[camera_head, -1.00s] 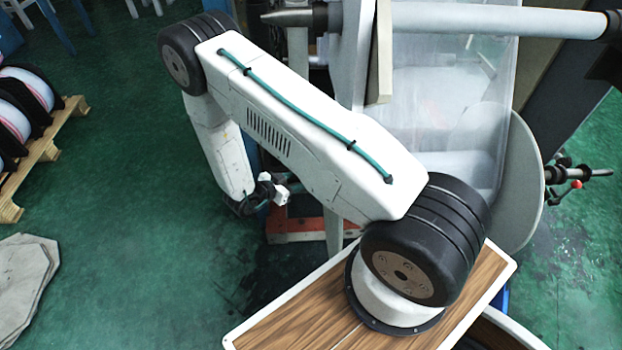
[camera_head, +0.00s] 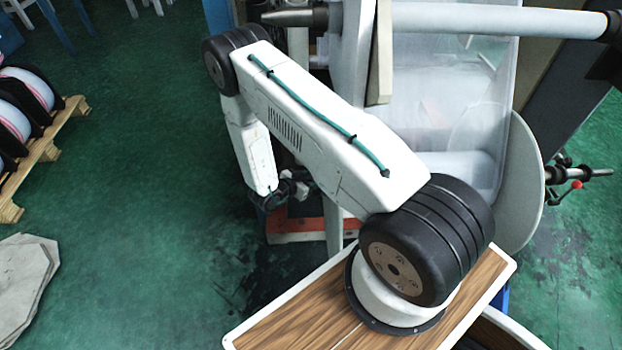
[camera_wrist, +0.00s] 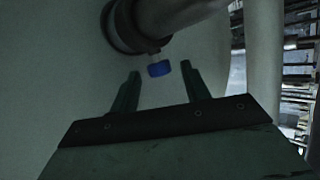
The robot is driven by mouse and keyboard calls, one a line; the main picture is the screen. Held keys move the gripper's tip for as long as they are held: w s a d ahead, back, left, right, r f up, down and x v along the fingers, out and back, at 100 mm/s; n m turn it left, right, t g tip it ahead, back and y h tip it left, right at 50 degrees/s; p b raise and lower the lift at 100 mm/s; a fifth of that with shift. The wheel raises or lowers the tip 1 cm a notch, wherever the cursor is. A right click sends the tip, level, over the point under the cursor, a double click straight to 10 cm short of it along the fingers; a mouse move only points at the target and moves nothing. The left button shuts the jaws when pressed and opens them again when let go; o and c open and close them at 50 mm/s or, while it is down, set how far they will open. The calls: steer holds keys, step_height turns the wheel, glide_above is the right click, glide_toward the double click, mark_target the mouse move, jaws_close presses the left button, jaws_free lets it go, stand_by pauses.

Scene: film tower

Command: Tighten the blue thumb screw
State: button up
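The blue thumb screw (camera_wrist: 159,69) shows in the wrist view, under a dark collar (camera_wrist: 123,26) on a pale shaft (camera_wrist: 180,10). My gripper (camera_wrist: 160,82) is open in the wrist view. Its two dark green fingers point up the picture, one to each side of the screw's position. The screw appears between and slightly beyond the fingertips. I cannot tell the exact depth gap, but no finger visibly touches it. In the head view the gripper is mostly hidden by my arm, and the screw is not visible there.
A large pale disc (camera_wrist: 60,60) fills the left of the wrist view. Machinery with rollers (camera_wrist: 298,70) stands at its right edge. In the head view, a roller (camera_head: 480,20) and film (camera_head: 440,80) stand behind my arm. A pallet (camera_head: 40,165) with rolls is at left. Green floor between is free.

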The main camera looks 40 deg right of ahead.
steer(key=c, duration=0.9)
steer(key=shift+s+r+n+t+y, duration=0.15)
steer(key=shift+n+t+y, duration=0.35)
steer(key=shift+n+t, duration=0.85)
steer(key=shift+c, duration=0.2)
steer(key=o, duration=1)
steer(key=shift+m, duration=0.25)
steer(key=v, duration=0.7)
steer(key=shift+s+a, duration=0.2)
steer(key=shift+a, duration=0.1)
